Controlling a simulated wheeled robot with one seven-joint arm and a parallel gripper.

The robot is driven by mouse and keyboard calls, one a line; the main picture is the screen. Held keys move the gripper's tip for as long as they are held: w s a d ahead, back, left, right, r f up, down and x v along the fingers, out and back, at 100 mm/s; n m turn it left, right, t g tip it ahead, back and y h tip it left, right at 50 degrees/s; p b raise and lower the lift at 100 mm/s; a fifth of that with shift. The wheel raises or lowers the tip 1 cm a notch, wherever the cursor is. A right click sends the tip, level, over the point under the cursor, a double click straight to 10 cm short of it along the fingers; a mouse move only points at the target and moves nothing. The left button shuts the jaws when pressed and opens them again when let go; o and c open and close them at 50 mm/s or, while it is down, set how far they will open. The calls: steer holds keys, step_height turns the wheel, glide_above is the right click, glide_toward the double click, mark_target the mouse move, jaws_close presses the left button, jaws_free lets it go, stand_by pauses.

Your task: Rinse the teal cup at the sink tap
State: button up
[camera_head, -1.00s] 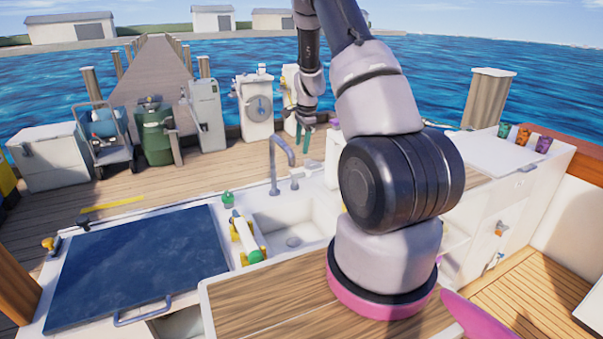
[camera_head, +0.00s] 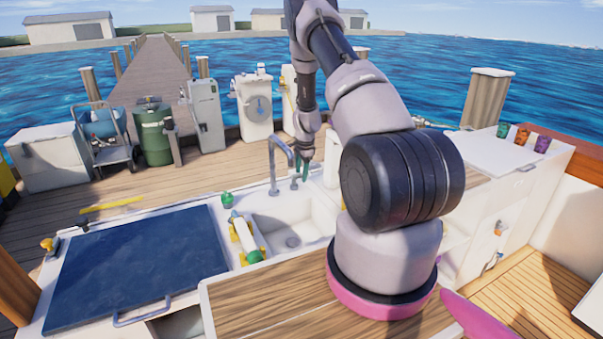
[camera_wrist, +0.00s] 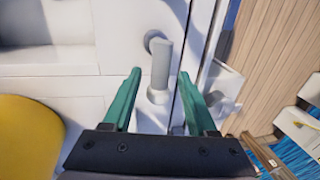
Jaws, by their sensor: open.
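The teal cup (camera_head: 502,130) stands on the white counter at the far right, beside an orange and a purple cup. My gripper (camera_head: 305,170) is far from it, open and empty, pointing down just right of the curved grey tap (camera_head: 274,165). The white sink basin (camera_head: 290,226) lies in front of the tap. In the wrist view, the teal fingers of my gripper (camera_wrist: 160,74) are apart, with a short grey upright lever (camera_wrist: 161,62) in line with the gap between them. I cannot tell whether a finger touches it.
A dark blue hatch panel (camera_head: 135,262) lies left of the sink. The orange cup (camera_head: 522,136) and purple cup (camera_head: 543,144) stand close together.

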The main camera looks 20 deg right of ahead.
jaws_close()
stand_by(1.4)
